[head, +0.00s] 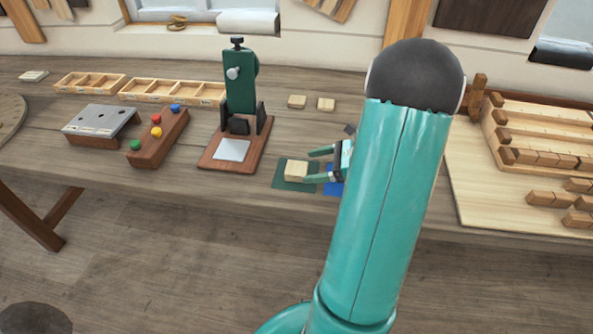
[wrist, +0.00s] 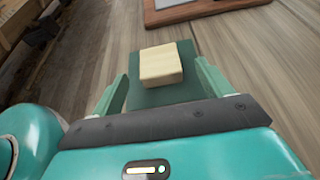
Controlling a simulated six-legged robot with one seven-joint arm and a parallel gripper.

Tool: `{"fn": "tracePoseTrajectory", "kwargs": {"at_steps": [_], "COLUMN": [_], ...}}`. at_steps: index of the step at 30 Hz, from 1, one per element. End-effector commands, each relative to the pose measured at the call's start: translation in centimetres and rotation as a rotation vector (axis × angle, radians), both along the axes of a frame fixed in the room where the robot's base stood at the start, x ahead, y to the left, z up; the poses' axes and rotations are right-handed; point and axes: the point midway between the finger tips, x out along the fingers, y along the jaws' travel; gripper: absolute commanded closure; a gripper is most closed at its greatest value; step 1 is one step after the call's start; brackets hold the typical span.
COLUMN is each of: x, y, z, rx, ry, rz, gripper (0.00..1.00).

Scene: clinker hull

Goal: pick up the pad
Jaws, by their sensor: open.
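The pad (head: 296,171) is a small pale wooden block lying on a dark green mat (head: 282,185) near the front of the bench. In the wrist view the pad (wrist: 161,65) sits on the green mat (wrist: 150,97), ahead of and between my fingers. My gripper (head: 312,167) is open, with its fingers pointing left at the pad in the head view. The gripper also shows in the wrist view (wrist: 160,75), with one finger on each side. I cannot tell whether a finger touches the pad. My arm hides part of a blue mat (head: 333,188) beside it.
A green press (head: 239,85) on a wooden base with a pale plate (head: 232,150) stands left of the pad. Two similar blocks (head: 297,101) (head: 326,104) lie behind. A button block (head: 158,138) and trays (head: 172,92) are further left. A rack of blocks (head: 545,130) is at right.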

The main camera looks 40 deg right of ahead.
Motion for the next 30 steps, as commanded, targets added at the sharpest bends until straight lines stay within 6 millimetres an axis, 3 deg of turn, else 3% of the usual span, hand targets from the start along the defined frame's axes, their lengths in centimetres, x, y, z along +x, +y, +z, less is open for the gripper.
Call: {"fn": "tracePoseTrajectory", "kwargs": {"at_steps": [10, 18, 25, 30], "x": [3.2, 3.6, 3.6, 3.5], "y": [2.7, 2.9, 2.9, 2.9], "z": [-1.9, -2.1, -2.1, -2.1], "rx": [0.001, 0.0, 0.0, 0.0], "ry": [0.001, 0.0, 0.0, 0.0], "rz": [0.003, 0.0, 0.001, 0.001], "gripper": [0.22, 0.22, 0.67, 0.7]}}
